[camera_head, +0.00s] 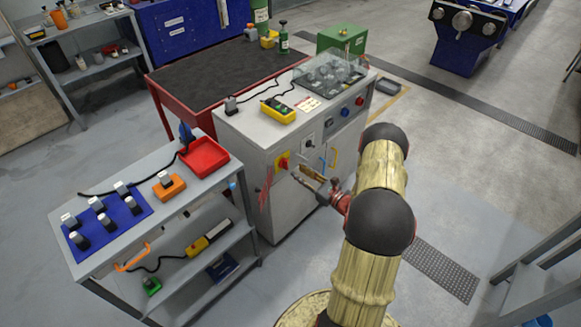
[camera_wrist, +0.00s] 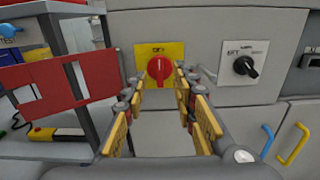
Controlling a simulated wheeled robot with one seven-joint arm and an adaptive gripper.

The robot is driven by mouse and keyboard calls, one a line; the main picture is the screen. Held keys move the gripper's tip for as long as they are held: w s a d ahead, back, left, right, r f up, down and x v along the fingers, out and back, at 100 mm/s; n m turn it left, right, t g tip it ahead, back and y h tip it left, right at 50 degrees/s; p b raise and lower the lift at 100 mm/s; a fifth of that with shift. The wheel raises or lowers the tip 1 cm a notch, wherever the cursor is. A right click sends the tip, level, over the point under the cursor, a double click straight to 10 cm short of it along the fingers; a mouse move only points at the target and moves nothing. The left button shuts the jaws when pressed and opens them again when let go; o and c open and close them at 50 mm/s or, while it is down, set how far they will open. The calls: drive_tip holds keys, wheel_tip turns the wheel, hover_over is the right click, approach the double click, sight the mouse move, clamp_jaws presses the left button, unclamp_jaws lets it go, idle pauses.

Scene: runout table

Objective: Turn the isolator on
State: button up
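The isolator is a red rotary knob on a yellow plate (camera_wrist: 159,68) on the grey cabinet front, centred ahead in the wrist view. It also shows in the head view (camera_head: 283,162), left of my gripper. The knob's grip looks about upright; the lettering above it is too small to read surely. My gripper (camera_wrist: 156,94) is open and empty, with its yellow-padded fingers on either side of the knob in the picture. It seems to stand short of the plate, not touching it. In the head view my gripper (camera_head: 312,179) is in front of the cabinet.
A black selector knob on a white plate (camera_wrist: 244,66) is right of the isolator. Blue (camera_wrist: 267,141) and yellow (camera_wrist: 293,144) handles are below it. A red slotted piece (camera_wrist: 40,86) stands at the left. A grey shelf cart (camera_head: 190,195) is left of the cabinet (camera_head: 255,185).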

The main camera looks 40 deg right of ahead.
sight(285, 164)
drive_tip(key=w, duration=0.3)
drive_tip(key=w+b, duration=0.1)
drive_tip(key=w, duration=0.1)
drive_tip(key=shift+w+a, duration=0.25)
drive_tip(key=shift+w, duration=0.1)
drive_tip(key=shift+c, duration=1.4)
drive_tip(key=c, duration=0.4)
clamp_jaws()
